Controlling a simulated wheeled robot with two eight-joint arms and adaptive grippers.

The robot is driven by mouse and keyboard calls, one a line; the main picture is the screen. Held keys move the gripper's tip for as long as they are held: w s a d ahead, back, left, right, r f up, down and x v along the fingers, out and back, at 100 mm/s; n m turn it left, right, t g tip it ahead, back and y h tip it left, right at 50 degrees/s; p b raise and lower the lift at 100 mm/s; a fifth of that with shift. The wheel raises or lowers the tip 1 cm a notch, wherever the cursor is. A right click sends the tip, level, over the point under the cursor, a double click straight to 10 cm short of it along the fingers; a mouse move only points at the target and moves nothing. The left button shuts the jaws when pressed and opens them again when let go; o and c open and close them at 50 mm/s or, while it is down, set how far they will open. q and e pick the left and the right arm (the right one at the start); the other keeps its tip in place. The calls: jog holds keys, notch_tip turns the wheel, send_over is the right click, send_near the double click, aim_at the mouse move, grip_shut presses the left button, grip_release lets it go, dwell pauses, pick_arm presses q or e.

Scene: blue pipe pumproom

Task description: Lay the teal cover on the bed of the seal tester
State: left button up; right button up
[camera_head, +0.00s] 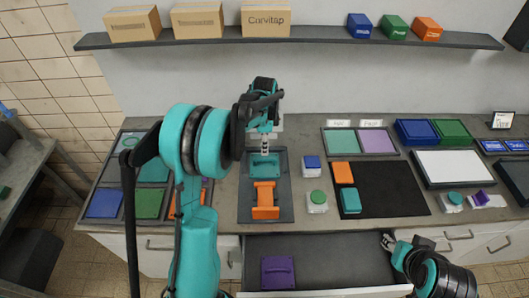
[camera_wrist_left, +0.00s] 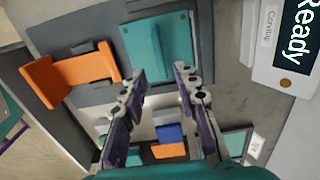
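The seal tester is a dark grey base (camera_head: 283,213) on the counter with an orange bracket (camera_head: 265,201) at its near end. A flat teal cover (camera_head: 263,170) lies on the base behind the bracket. In the left wrist view the teal cover (camera_wrist_left: 160,45) lies beside the orange bracket (camera_wrist_left: 68,77). My left gripper (camera_wrist_left: 160,72) is open, its fingertips apart at the cover's lower edge. Contact is unclear. In the head view the left gripper (camera_head: 265,150) points down at the cover's far edge. My right gripper (camera_head: 388,242) is by the open drawer's right side; its fingers are too small to judge.
A purple cover (camera_head: 278,272) lies in the open drawer (camera_head: 330,250). A display reading Ready (camera_wrist_left: 297,45) stands beside the base. Right of the base are small button boxes (camera_head: 316,200) and a black mat (camera_head: 395,188) with orange and teal pieces. A shelf (camera_head: 300,36) runs above.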

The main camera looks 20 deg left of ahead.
pick_arm(q)
jog(key=s+d+r+n+t, duration=0.3)
jog(key=s+d+r+n, duration=0.25)
jog(key=s+r, duration=0.65)
jog(key=s+d+n+t, duration=0.4)
jog(key=s+n, duration=0.3)
jog(key=s, duration=0.5)
jog(key=shift+d+f, duration=0.45)
jog(key=shift+d, duration=0.25)
jog(key=shift+f, duration=0.1)
